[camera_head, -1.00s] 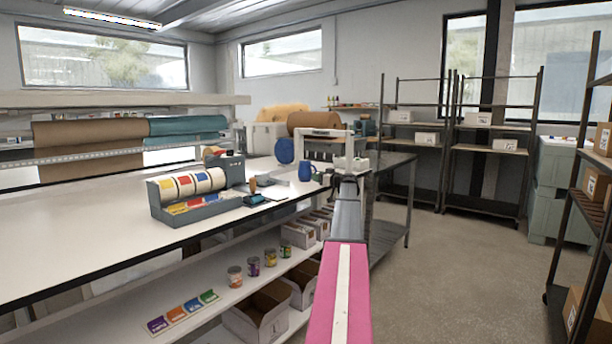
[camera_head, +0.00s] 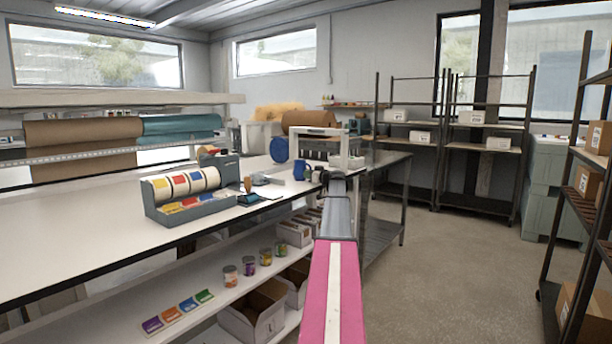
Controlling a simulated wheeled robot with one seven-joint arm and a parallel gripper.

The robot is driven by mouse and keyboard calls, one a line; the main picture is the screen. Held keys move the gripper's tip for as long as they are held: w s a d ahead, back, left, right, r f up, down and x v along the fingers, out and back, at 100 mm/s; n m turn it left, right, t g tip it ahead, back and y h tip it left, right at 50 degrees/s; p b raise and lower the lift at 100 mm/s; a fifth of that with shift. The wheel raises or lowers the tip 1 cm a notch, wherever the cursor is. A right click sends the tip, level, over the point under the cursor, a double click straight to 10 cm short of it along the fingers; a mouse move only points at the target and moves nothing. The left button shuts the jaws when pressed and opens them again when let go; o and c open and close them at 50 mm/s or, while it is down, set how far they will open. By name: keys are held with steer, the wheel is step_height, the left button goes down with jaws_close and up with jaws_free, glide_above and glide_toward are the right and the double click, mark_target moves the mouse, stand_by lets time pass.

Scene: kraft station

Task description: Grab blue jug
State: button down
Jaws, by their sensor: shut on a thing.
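The blue jug (camera_head: 299,171) is small in view and looks upright at the far right end of the long white worktable. My gripper (camera_head: 312,175) is at the right side of the jug, at the end of my outstretched arm. It is shut on the jug; the fingers are tiny and partly hidden behind my wrist. I cannot tell whether the jug's base touches the tabletop.
A grey label dispenser (camera_head: 190,209) sits nearer on the worktable (camera_head: 70,235). Dark shelves (camera_head: 490,140) line the back. The floor (camera_head: 450,260) at right is clear.

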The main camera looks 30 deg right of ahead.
steer(key=shift+r, duration=0.2)
steer(key=shift+s+r, duration=0.1)
steer(key=v, duration=4.4)
steer(key=shift+s+d, duration=0.2)
steer(key=shift+s, duration=0.1)
stand_by(0.4)
